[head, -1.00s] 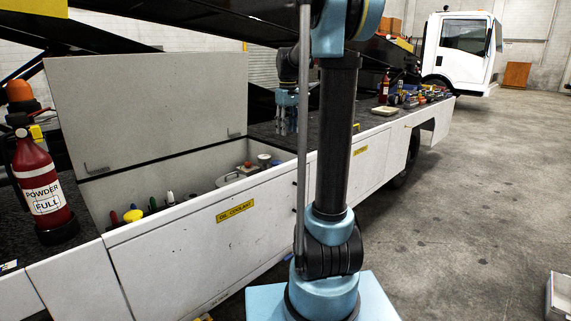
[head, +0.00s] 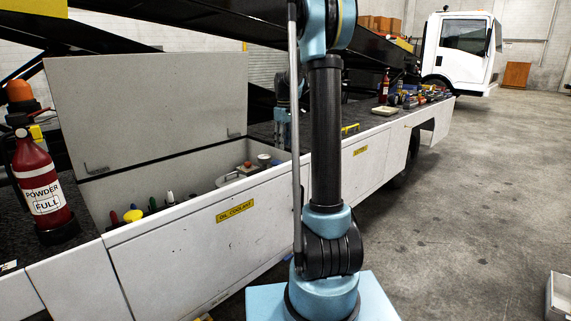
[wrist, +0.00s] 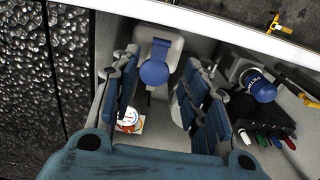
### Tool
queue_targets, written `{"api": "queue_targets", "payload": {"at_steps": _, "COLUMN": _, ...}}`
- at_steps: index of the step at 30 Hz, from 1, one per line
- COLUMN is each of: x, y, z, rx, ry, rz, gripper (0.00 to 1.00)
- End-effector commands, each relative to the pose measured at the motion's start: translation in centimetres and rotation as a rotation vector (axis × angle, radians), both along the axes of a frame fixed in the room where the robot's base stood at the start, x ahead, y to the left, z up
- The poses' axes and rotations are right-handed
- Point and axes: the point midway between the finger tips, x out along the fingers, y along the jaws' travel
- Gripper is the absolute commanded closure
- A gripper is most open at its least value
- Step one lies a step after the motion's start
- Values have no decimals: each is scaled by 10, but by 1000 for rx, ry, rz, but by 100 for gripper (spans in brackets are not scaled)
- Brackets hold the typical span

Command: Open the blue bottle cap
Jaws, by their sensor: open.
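A round blue cap (wrist: 155,73) shows in the wrist view, in front of a white container (wrist: 160,42) inside the bin. My gripper (wrist: 160,80) is open, pointing down, with its fingers apart on the left and right of this cap in the picture. No finger visibly touches it, and the height between them is hard to judge. A second blue cap (wrist: 263,90) with white lettering lies to the right, outside the fingers. In the head view my gripper (head: 283,128) is over the far right end of the open bin, partly hidden by my arm. The blue caps are not clear there.
The open bin's front wall (head: 190,245) and raised lid (head: 150,105) bound the space. Coloured-handled tools (wrist: 270,138) stand in a black holder. A round white-orange item (wrist: 128,118) lies near the left fingers. A fire extinguisher (head: 42,185) stands left.

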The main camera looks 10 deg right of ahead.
Motion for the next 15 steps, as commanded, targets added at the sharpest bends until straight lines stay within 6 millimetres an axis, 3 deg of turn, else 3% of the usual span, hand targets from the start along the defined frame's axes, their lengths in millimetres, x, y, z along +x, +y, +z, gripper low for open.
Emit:
{"api": "queue_targets", "payload": {"at_steps": 9, "x": 0, "y": 0, "z": -57, "rx": 0, "ry": 0, "rz": 0, "gripper": 58}}
{"api": "queue_targets", "payload": {"at_steps": 15, "x": 0, "y": 0, "z": -82, "rx": 0, "ry": 0, "rz": 0, "gripper": 58}}
